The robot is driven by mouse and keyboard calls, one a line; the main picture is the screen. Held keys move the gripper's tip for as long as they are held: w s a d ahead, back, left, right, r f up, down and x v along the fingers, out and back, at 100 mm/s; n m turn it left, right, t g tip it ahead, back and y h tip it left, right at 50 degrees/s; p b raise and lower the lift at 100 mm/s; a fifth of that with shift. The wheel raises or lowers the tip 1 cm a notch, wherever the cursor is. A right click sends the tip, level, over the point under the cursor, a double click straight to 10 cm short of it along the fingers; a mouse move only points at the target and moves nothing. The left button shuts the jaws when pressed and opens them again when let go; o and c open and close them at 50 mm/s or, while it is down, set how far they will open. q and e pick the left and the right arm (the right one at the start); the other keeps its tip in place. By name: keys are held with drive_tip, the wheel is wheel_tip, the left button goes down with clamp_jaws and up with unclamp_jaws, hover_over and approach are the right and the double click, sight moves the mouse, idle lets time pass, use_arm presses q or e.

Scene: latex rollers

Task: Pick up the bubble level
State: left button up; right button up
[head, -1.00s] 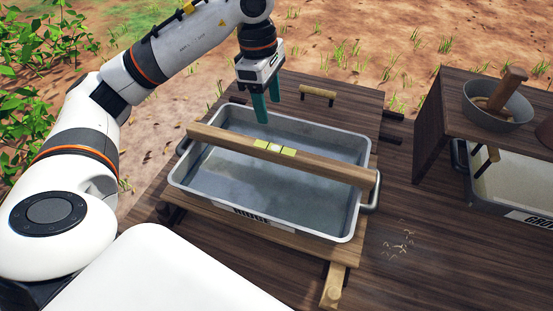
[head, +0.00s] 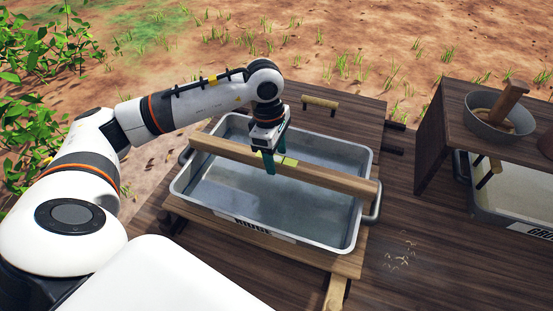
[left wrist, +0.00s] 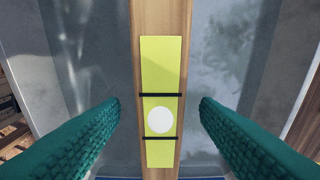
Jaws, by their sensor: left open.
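The bubble level (head: 325,179) is a long wooden bar with a yellow-green vial in its top. It lies across the grey metal tray (head: 240,214) marked RIDGE, resting over the rims. The vial (left wrist: 161,75) shows from above in the left wrist view, with a white bubble and two black lines. My left gripper (head: 276,160) is open over the middle of the bar and partly hides the vial in the head view. In the left wrist view its teal fingers (left wrist: 160,103) stand on either side of the bar, with gaps on both sides. My right gripper is not in view.
The tray stands on a dark wooden table (head: 392,228). At the right, a wooden shelf (head: 437,140) carries a grey bowl (head: 487,125) with a wooden-handled tool, above a second tray. A short wooden handle (head: 320,102) is at the table's back edge. Pale scraps lie right of the tray.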

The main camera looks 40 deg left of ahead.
use_arm(q)
drive_tip(key=shift+d+f, duration=0.1)
drive_tip(key=shift+f, duration=0.7)
drive_tip(key=shift+r, duration=0.1)
clamp_jaws()
